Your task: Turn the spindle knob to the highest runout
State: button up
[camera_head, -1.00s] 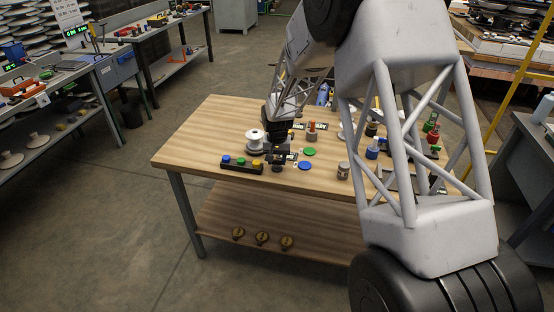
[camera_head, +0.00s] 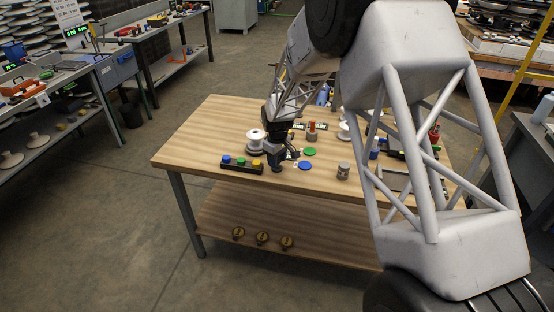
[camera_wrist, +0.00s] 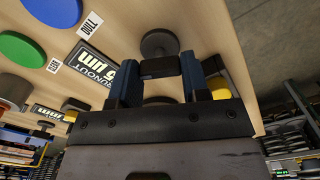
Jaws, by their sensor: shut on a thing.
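My gripper (camera_head: 277,158) is low over the front part of the wooden table, just right of the white spool-shaped insulator (camera_head: 254,137). In the wrist view its two blue fingers (camera_wrist: 160,70) are shut on a dark bar-like piece (camera_wrist: 160,67) next to a dark round disc (camera_wrist: 158,43), which I take to be the spindle knob. In the head view the gripper mostly hides the knob. A runout display (camera_wrist: 98,72) lies beside it, upside down in the wrist view; its digits are partly hidden and I cannot read them.
A green disc (camera_head: 309,152), a blue disc (camera_head: 305,166) and a small jar (camera_head: 343,171) are to the right. The left part of the table (camera_head: 200,135) is bare.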

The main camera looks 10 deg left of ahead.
jog(key=shift+n, duration=1.4)
jog(key=o, duration=0.9)
jog(key=shift+r, duration=3.9)
